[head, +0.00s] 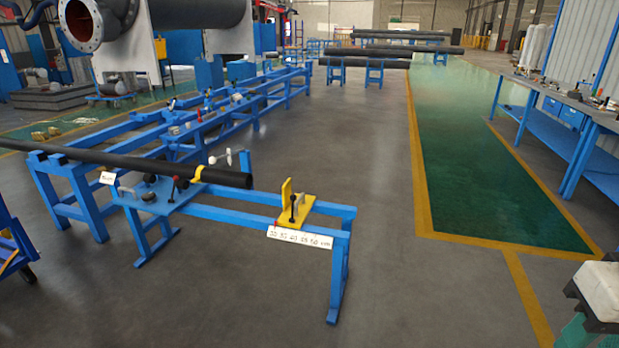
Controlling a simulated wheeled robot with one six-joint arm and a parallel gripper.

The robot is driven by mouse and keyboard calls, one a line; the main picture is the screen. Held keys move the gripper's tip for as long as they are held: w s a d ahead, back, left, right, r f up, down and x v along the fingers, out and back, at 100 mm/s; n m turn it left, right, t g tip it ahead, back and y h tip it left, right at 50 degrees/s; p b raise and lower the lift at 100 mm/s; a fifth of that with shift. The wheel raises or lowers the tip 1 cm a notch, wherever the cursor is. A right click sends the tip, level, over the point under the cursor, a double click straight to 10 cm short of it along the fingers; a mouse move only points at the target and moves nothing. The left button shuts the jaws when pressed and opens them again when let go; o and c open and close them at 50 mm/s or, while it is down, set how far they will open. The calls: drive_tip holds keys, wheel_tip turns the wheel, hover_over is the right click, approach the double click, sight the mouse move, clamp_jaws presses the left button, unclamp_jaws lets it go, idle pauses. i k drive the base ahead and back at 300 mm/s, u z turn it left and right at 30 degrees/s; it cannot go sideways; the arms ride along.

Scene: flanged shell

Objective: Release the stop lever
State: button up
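A yellow stop plate (295,212) with an upright yellow face sits across the blue rails of the near stand. A thin upright black lever (293,207) rises from it, and I take this as the stop lever. A white scale (300,238) with centimetre numbers hangs on the front rail beside the plate, with a small red pointer at its left end. What looks like my gripper (591,332) is at the bottom right corner, far from the lever: a white body, a dark plate and teal parts below, cut off by the frame. Its opening cannot be judged.
A long dark pipe (130,162) lies on the stand, its end left of the stop plate. Another black lever (175,188) stands beside it. A blue workbench (570,108) is at right. Grey floor is clear in front and right of the stand (338,280).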

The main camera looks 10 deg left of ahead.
sight(293, 197)
drive_tip(key=i, duration=0.4)
drive_tip(key=u, duration=0.75)
drive_tip(key=k, duration=0.65)
drive_tip(key=z, duration=0.5)
drive_tip(key=i, duration=1.65)
drive_tip(key=u, duration=0.15)
